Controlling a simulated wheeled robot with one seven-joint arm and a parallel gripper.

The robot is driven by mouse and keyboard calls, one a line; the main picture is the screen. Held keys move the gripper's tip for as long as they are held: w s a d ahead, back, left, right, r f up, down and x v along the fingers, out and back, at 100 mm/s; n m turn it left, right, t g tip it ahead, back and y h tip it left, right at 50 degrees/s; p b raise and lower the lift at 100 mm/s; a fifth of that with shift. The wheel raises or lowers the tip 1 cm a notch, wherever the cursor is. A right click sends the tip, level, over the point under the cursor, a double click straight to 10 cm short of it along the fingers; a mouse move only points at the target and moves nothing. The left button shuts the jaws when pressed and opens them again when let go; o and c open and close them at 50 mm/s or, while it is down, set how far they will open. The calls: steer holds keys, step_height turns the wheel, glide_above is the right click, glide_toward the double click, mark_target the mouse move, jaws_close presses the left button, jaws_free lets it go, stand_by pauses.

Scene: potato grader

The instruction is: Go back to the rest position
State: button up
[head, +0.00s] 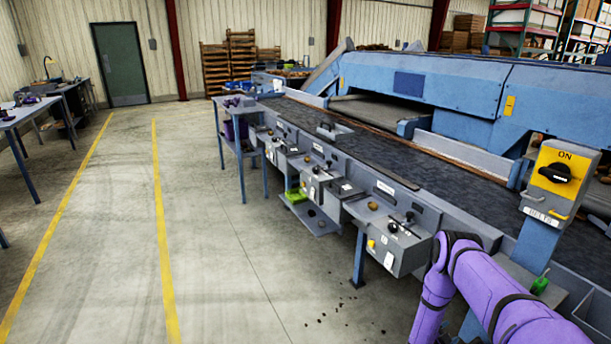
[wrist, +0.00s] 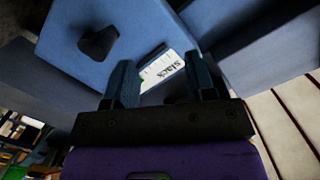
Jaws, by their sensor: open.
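My gripper (wrist: 160,78) shows in the wrist view with its two dark fingers apart and nothing between them. Beyond the fingertips is a blue panel (wrist: 60,42) with a black knob (wrist: 97,43) and a white printed label (wrist: 163,70). I cannot tell how far the fingers are from it. In the head view my purple arm rises at the lower right, beside the grader (head: 420,85); its gripper end is out of that view.
A yellow switch plate (head: 560,172) marked ON stands on a blue post at the right, close to my arm. Grey control boxes (head: 392,245) line the dark conveyor belt (head: 390,155). Floor (head: 90,230) at the left is open. A table (head: 22,112) stands far left.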

steer(key=w+a+r+n+t+y, duration=0.1)
steer(key=w+a+r+n+y, duration=0.15)
steer(key=w+r, duration=0.8)
steer(key=w+a+r+n+t+y, duration=0.1)
steer(key=w+a+r+y, duration=0.15)
steer(key=w+r, duration=0.85)
steer(key=s+a+r+n+y, duration=0.1)
steer(key=a+r+n+y, duration=0.15)
steer(key=r, duration=0.75)
steer(key=s+a+r+n+t+y, duration=0.15)
steer(key=a+r, duration=0.25)
steer(key=r, duration=0.5)
steer(key=s+a+r+n+y, duration=0.1)
steer(key=a+r+y, duration=0.15)
steer(key=r, duration=0.75)
steer(key=s+a+r+n+g+y, duration=0.1)
steer(key=s+a+r+n+y, duration=0.3)
steer(key=s+r, duration=0.6)
steer(key=s+a+r+n+g, duration=0.1)
steer(key=s+a+r+n, duration=0.1)
steer(key=s+a+r, duration=0.55)
steer(key=s+r+n+g, duration=0.2)
steer(key=s, duration=1.3)
steer(key=s+r+n+g, duration=0.1)
steer(key=s+r+n, duration=0.1)
steer(key=s, duration=1.3)
steer(key=shift+s+d+n+g, duration=0.15)
steer(key=shift+s+n+g, duration=0.2)
steer(key=shift+s, duration=0.05)
